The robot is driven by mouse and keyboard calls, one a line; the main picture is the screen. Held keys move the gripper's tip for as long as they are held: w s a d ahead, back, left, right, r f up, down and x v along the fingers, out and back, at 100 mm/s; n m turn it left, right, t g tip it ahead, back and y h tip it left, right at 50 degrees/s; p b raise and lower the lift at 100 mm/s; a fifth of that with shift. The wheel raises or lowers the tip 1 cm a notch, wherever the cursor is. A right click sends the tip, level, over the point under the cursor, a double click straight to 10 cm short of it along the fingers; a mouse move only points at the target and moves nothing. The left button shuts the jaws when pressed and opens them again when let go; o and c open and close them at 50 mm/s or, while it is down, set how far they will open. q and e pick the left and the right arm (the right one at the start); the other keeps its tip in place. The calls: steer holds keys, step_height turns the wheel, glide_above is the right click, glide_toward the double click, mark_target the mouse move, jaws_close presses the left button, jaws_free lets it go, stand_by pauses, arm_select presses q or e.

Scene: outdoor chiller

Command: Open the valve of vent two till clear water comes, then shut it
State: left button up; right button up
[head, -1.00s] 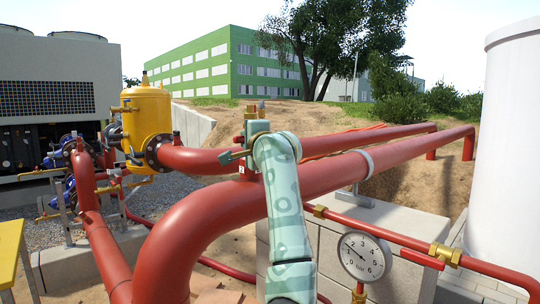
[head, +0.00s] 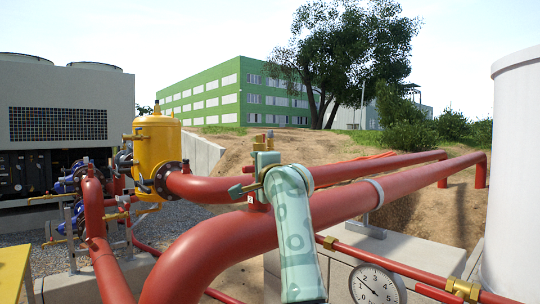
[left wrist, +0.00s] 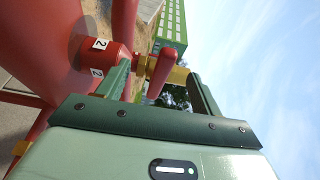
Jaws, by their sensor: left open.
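Vent two's valve shows in the left wrist view as a brass body (left wrist: 178,75) with a red lever (left wrist: 160,74). It sits at the end of a red stub (left wrist: 88,56) bearing white labels with a "2". My left gripper (left wrist: 163,88) is open, its green fingers on either side of the lever and brass body. Whether a finger touches the lever, I cannot tell. No water is visible. My right gripper is not in view.
A yellow tank (head: 158,143) stands to the left. A dial gauge (head: 375,287) and a brass fitting (head: 462,289) are low on the right, near a white tank (head: 515,170).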

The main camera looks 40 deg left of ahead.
arm_select(q)
steer(key=v, duration=0.6)
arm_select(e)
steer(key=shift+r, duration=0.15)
arm_select(q)
steer(key=shift+d, duration=0.15)
steer(key=p+v, duration=0.2)
steer(key=v, duration=1.4)
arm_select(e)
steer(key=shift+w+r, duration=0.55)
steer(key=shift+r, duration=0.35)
arm_select(q)
steer(key=shift+s+f, duration=0.1)
steer(key=shift+f, duration=0.05)
